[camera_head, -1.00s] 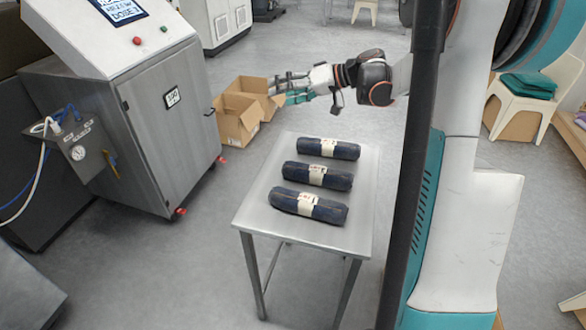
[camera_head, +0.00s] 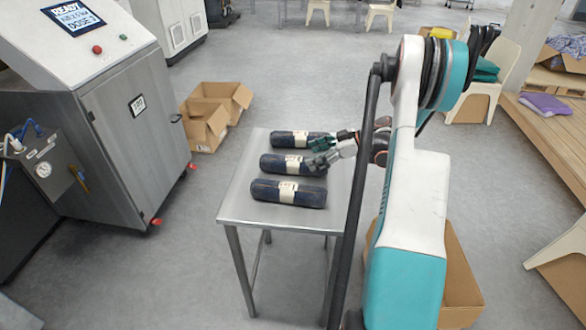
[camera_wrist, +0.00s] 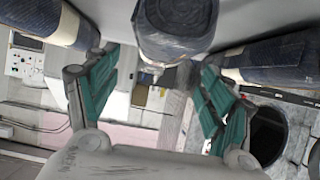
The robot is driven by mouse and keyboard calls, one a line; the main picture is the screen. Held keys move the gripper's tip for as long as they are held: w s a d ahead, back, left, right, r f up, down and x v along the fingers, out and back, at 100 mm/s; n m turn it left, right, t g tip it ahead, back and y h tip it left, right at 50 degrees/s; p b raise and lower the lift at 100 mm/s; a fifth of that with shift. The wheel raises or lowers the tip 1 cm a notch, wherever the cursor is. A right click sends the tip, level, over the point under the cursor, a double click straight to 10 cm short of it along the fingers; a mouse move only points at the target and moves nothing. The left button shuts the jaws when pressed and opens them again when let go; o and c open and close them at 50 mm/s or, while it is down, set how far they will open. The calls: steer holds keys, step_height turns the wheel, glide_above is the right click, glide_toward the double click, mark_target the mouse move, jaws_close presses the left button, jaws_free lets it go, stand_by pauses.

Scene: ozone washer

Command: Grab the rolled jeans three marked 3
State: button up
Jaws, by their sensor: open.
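Three dark blue rolled jeans with pale paper bands lie side by side on a metal table (camera_head: 232,206): a near roll (camera_head: 262,190), a middle roll (camera_head: 272,162) and a far roll (camera_head: 283,139). I cannot read the numbers on the bands, so I cannot tell which is marked 3. My gripper (camera_head: 318,152) is at the right ends of the far and middle rolls, partly covering them. In the wrist view, my gripper's (camera_wrist: 160,62) teal fingers are spread and empty. One roll (camera_wrist: 182,28) shows beyond the gap between them, with others at left (camera_wrist: 38,14) and right (camera_wrist: 275,60).
A steel washer cabinet (camera_head: 140,125) with a screen stands left of the table. Open cardboard boxes (camera_head: 208,125) sit on the floor behind it. Another box (camera_head: 462,285) is on the floor at right. The table's left front is bare.

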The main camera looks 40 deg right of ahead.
mark_target(301, 159)
steer(key=x, duration=0.3)
steer(key=shift+w+a+b, duration=0.1)
steer(key=shift+w+b, duration=0.05)
steer(key=shift+b, duration=0.2)
steer(key=b+x, duration=0.2)
steer(key=x, duration=0.3)
steer(key=shift+f, duration=0.15)
steer(key=c, duration=1.4)
steer(key=shift+c, duration=0.2)
